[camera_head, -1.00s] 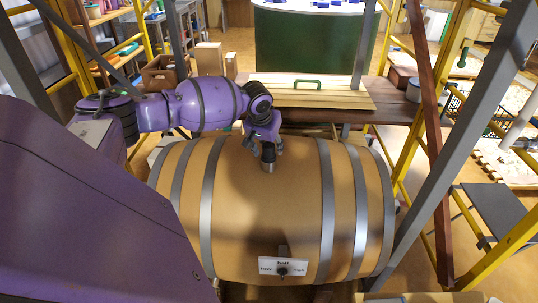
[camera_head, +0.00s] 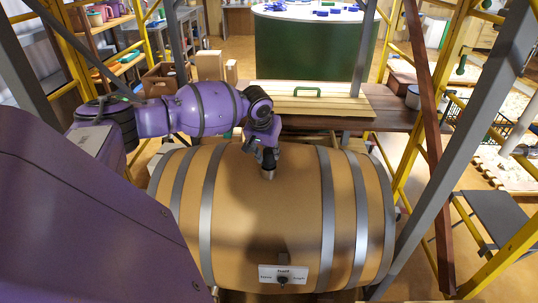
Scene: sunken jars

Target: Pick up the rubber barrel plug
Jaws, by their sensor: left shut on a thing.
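A large wooden barrel (camera_head: 262,220) with grey metal hoops lies on its side in the middle of the view. My left gripper (camera_head: 269,165) is over the top of the barrel, pointing down. It is shut on the rubber barrel plug (camera_head: 269,174), a small dark piece with a lighter lower end, at or just above the barrel's top. I cannot tell whether the plug's lower end is in a hole or clear of it. My right gripper is not in view.
A white label plate (camera_head: 284,274) with a dark knob is on the barrel's front. Behind the barrel, a slatted wooden lid (camera_head: 335,102) with a green handle lies on a brown table (camera_head: 395,118). Yellow and grey frame posts (camera_head: 400,180) stand close at the right.

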